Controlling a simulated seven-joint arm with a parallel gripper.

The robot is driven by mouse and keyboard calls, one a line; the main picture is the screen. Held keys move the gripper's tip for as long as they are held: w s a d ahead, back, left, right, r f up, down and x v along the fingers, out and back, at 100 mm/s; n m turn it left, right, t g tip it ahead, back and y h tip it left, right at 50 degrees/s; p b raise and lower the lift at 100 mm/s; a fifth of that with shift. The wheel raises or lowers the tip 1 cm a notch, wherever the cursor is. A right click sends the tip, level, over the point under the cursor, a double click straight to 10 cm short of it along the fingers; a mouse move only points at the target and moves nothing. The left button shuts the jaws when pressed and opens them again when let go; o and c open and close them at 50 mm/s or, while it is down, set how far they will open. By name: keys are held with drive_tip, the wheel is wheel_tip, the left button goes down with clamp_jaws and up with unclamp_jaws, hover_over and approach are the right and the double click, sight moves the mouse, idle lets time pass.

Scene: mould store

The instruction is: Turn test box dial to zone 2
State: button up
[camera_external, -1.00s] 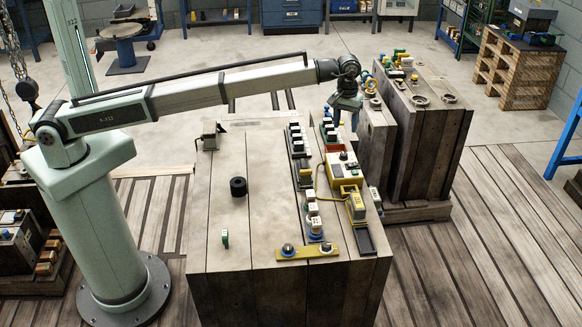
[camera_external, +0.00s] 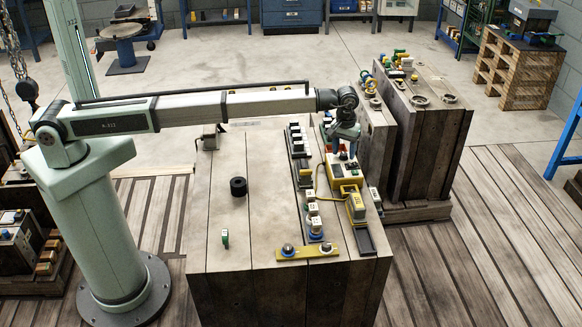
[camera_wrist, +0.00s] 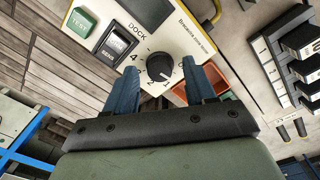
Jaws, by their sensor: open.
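The test box (camera_external: 346,172) is a cream and yellow unit on the wooden bench, below my gripper (camera_external: 343,152) in the external view. In the wrist view its cream panel (camera_wrist: 183,22) carries a round black dial (camera_wrist: 160,66) with numbers around it. The dial's white mark appears to point down in the picture, near 1; the exact setting is hard to read. My gripper (camera_wrist: 160,74) is open, its two blue fingers either side of the dial with gaps between. Whether the fingertips reach down to knob height cannot be told.
A green TEST button (camera_wrist: 82,22) and a black switch (camera_wrist: 115,44) sit beside the dial. A row of black and white blocks (camera_external: 298,140) stands left of the box. A yellow plate with knobs (camera_external: 307,252) lies at the bench front. The bench's left half is mostly clear.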

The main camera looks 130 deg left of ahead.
drive_tip(key=shift+c, duration=0.4)
clamp_jaws()
drive_tip(key=shift+m, duration=0.4)
drive_tip(key=m, duration=0.7)
drive_tip(key=shift+m, duration=0.3)
drive_tip(key=m, duration=0.3)
drive_tip(key=shift+m, duration=2.1)
